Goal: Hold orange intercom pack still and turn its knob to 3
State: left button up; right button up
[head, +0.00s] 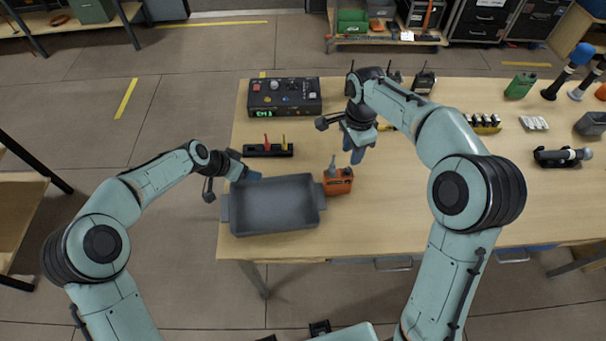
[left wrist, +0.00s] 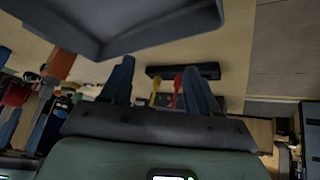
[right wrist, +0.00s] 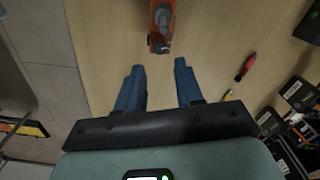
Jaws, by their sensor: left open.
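The orange intercom pack (head: 339,183) stands on the table just right of a grey tray, with a grey part sticking up from its top. In the right wrist view the pack (right wrist: 155,38) is at the top edge, with a round grey part on it; no knob number is readable. My right gripper (head: 355,150) is open and empty, above and beyond the pack, its fingers (right wrist: 158,75) apart from it. My left gripper (head: 250,176) is open over the tray's far left corner. In the left wrist view its fingers (left wrist: 158,82) are empty; the pack (left wrist: 60,66) is at left.
The grey tray (head: 232,225) lies at the table's left front. A black rack (head: 283,150) with red and yellow tools is behind it, and a black control box (head: 284,97) farther back. A red screwdriver (right wrist: 245,66) lies on the table. The table right of the pack is largely clear.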

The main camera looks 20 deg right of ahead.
aim_at(333, 182)
pick_arm(q)
jog(key=s+d+m+g+h, duration=0.1)
jog(key=d+m, duration=0.1)
jog(key=d, duration=0.1)
jog(key=s+d+m+g+h, duration=0.1)
jog(key=d+m, duration=0.1)
jog(key=d, duration=0.2)
jog(key=s+d+f+m+g+h, duration=0.1)
jog(key=d+m, duration=0.1)
jog(key=d, duration=0.1)
jog(key=shift+s+d, duration=0.25)
jog(key=shift+s, duration=0.15)
jog(key=d+m, duration=0.1)
jog(key=s+d+m+g+h, duration=0.1)
jog(key=d, duration=0.1)
jog(key=s+d+r+m+h, duration=0.1)
jog(key=d, duration=0.1)
jog(key=shift+s+d+m+g, duration=0.15)
jog(key=shift+s+m+g, duration=0.05)
jog(key=shift+m+g, duration=0.2)
jog(key=shift+x, duration=4.8)
jog(key=shift+d+r, duration=0.1)
jog(key=shift+r, duration=0.05)
